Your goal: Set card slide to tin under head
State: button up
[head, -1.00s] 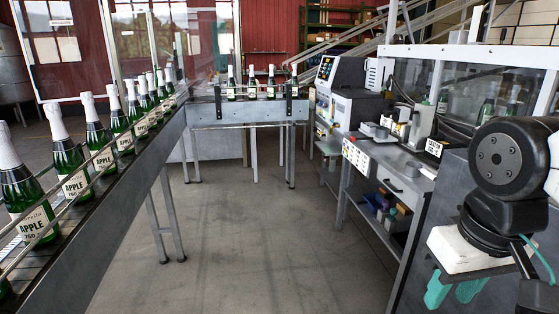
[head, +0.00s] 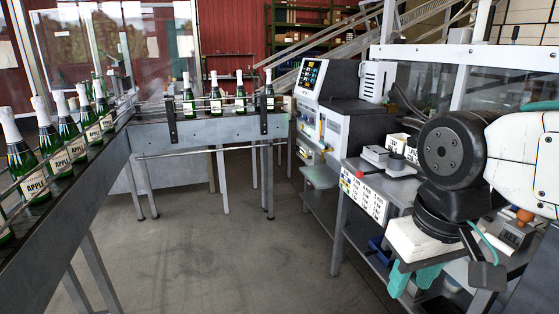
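My gripper (head: 415,278) hangs at the lower right in the head view, below its white body (head: 425,243). Its two teal fingers point down and stand apart, with nothing visible between them. It is in front of the metal workbench, near the bench's right part. A white panel (head: 363,197) with red and yellow buttons and small dark markings faces out from the bench's front edge, left of my gripper. I cannot make out the card slide or the tin at this size. My arm hides part of the bench top.
A grey machine with a lit screen (head: 313,73) stands behind the bench. Small grey blocks (head: 376,155) lie on the bench top. A conveyor (head: 92,190) with green APPLE bottles runs along the left and across the back. The floor (head: 220,260) between is clear.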

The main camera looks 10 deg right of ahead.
aim_at(376, 155)
jog(key=u, duration=0.05)
jog(key=i, duration=0.2)
jog(key=z, duration=0.6)
jog(key=k, duration=0.5)
jog(key=u, duration=1.15)
jog(key=i, duration=0.75)
jog(key=z, duration=0.8)
jog(key=i, duration=0.8)
jog(key=z, duration=0.85)
